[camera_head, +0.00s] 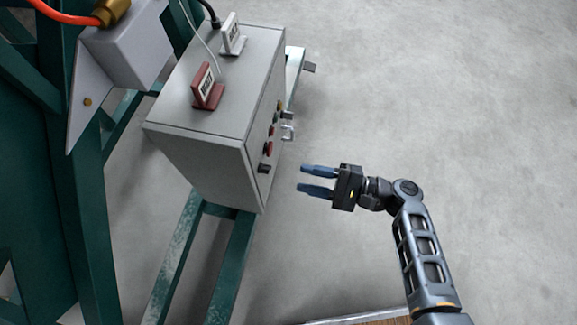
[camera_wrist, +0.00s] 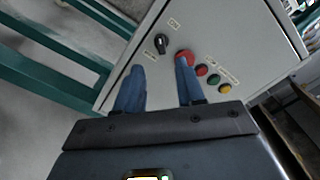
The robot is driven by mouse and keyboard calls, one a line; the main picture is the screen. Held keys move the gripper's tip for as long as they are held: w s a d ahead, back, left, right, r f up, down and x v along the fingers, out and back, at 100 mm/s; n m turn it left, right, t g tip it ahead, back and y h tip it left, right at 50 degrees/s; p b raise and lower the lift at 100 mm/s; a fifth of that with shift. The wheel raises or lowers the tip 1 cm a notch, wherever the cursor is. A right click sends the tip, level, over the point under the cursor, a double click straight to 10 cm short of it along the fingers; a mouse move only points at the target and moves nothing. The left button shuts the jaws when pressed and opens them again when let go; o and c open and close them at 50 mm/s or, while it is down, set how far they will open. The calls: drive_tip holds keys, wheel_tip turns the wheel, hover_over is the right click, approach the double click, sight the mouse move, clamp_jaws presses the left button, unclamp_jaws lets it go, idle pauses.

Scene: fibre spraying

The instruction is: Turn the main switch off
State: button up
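The grey control box (camera_head: 205,165) stands on a green frame at the left of centre in the head view. Its front panel also fills the upper middle of the wrist view (camera_wrist: 232,30). The black rotary switch (camera_wrist: 162,43) is on the panel, with small labels beside it; it shows as a dark knob (camera_head: 264,168) low on the panel in the head view. My gripper (camera_head: 302,179) is open and empty, a short way right of the panel. In the wrist view its blue fingers (camera_wrist: 160,75) point at the panel, with the switch beyond and between the tips.
A large red button (camera_wrist: 185,56) sits right beside the switch, partly behind my right finger. Several smaller red, green and yellow buttons follow. A red-brown display (camera_head: 208,88) and a white one (camera_head: 232,38) stand on the box. The floor to the right is clear.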

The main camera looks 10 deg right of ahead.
sight(270, 170)
drive_tip(key=shift+b+x, duration=0.6)
drive_tip(key=shift+x, duration=3.25)
drive_tip(key=shift+w, duration=0.1)
drive_tip(key=shift+c, duration=0.4)
clamp_jaws()
